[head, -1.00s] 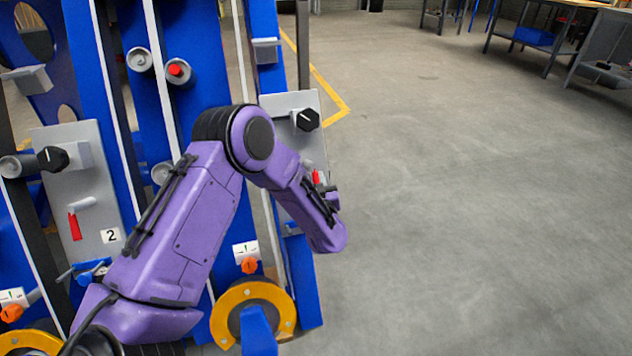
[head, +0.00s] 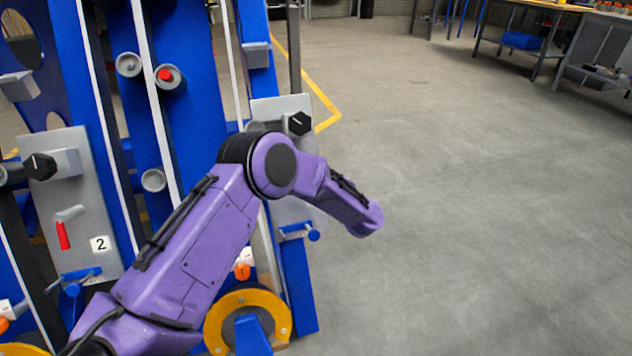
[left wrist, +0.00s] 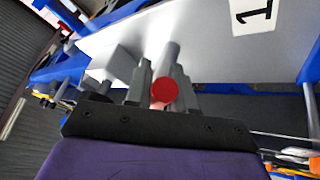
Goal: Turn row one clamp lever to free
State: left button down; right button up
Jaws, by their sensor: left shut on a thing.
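The row one plate (head: 283,106) stands on the right post in the head view, with a black knob (head: 298,123) near its top. My left arm covers much of this plate, and my left gripper is hidden behind it there. In the left wrist view a plate with label 1 (left wrist: 254,14) fills the top. The row one clamp lever, with a red end (left wrist: 163,93) and grey pivot, sits between the fingers of my left gripper (left wrist: 160,88), which is shut on it. The lever's angle on the plate is hard to tell. My right gripper is not in view.
The row two plate (head: 85,205) stands at left with its own red lever (head: 63,235) hanging down and a black knob (head: 40,166). A blue handle (head: 312,235) sticks out below the row one plate. The floor at right is clear; benches stand far back.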

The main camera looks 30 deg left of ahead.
pick_arm(q)
jog(key=shift+w+r+n+g, duration=0.2)
jog(key=shift+n+g, duration=0.3)
jog(key=shift+n, duration=0.45)
jog(key=shift+w+r+n+g, duration=0.2)
jog(key=shift+n+g, duration=0.3)
jog(key=shift+n, duration=0.4)
jog(key=shift+w+r+n+g, duration=0.1)
jog(key=shift+r+n+g, duration=0.1)
jog(key=shift+n+g, duration=0.55)
jog(key=shift+n+h, duration=0.3)
jog(key=c, duration=1.1)
grip_release()
jog(key=shift+o, duration=0.2)
jog(key=shift+r, duration=0.1)
jog(key=p+v, duration=0.1)
jog(key=v, duration=0.9)
jog(key=shift+d+p, duration=0.25)
jog(key=shift+p, duration=0.1)
jog(key=shift+s, duration=0.1)
